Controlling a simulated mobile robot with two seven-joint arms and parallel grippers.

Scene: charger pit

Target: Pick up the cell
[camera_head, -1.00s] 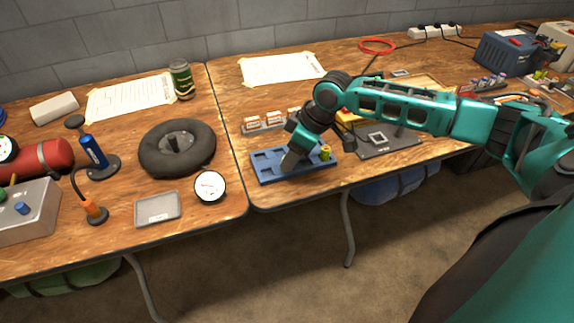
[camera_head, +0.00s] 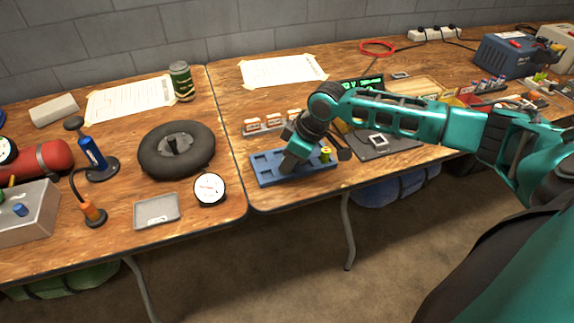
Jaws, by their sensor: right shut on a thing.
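My right gripper (camera_head: 290,164) reaches down to the blue tray (camera_head: 262,180) near the front edge of the right table. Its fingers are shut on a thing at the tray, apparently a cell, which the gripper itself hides. A small yellow-green cell (camera_head: 325,155) stands at the tray's right end, just right of the gripper. Empty square recesses show on the tray's left side. My left gripper is not in view.
Behind the tray is a rack of white-and-orange blocks (camera_head: 272,123). A dark plate (camera_head: 395,148) lies to the right, with a green-lit display (camera_head: 362,84) behind. A gauge (camera_head: 210,189) and a grey dish (camera_head: 157,211) are on the left table.

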